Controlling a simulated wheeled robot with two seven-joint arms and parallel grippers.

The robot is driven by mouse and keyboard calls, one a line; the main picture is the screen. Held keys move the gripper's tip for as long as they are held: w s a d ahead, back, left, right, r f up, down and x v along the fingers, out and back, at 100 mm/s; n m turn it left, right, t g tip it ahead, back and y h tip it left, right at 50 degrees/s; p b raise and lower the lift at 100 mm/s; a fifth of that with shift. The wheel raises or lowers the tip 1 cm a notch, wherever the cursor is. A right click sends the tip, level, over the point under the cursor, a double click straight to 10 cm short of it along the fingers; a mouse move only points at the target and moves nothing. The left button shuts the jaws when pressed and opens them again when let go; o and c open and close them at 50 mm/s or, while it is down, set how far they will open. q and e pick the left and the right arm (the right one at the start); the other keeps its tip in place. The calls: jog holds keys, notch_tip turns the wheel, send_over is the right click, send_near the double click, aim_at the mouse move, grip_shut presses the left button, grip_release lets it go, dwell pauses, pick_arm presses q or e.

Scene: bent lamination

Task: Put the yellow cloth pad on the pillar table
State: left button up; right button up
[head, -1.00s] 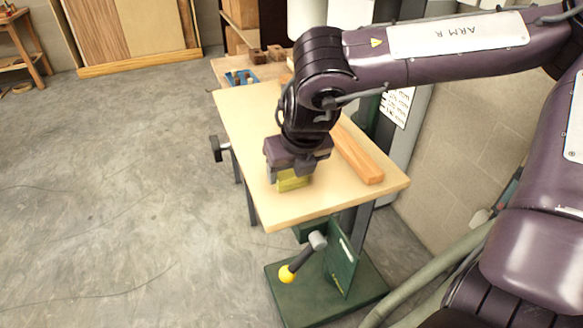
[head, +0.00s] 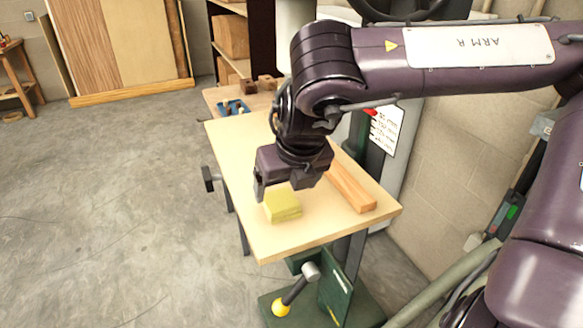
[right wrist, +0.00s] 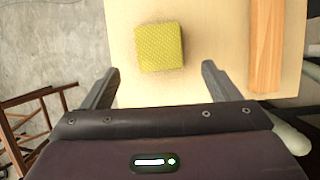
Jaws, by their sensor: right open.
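The yellow cloth pad (head: 283,205) lies flat on the light wooden top of the pillar table (head: 270,240), near its front half. It also shows in the right wrist view (right wrist: 160,47), resting on the bare top (right wrist: 212,40). My right gripper (head: 281,194) is open and empty, above and just behind the pad. In the right wrist view its two fingers (right wrist: 157,82) are spread wide, with the pad ahead of them and apart from them. My left gripper is in neither view.
A wooden bar (head: 350,187) lies on the table to the right of the pad, also in the right wrist view (right wrist: 266,45). A blue tray (head: 234,108) stands on a surface behind. A yellow-knobbed lever (head: 295,292) sits below the tabletop. Open floor lies to the left.

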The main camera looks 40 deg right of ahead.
jog(key=v, duration=0.6)
jog(key=shift+a, duration=0.1)
dwell(0.4)
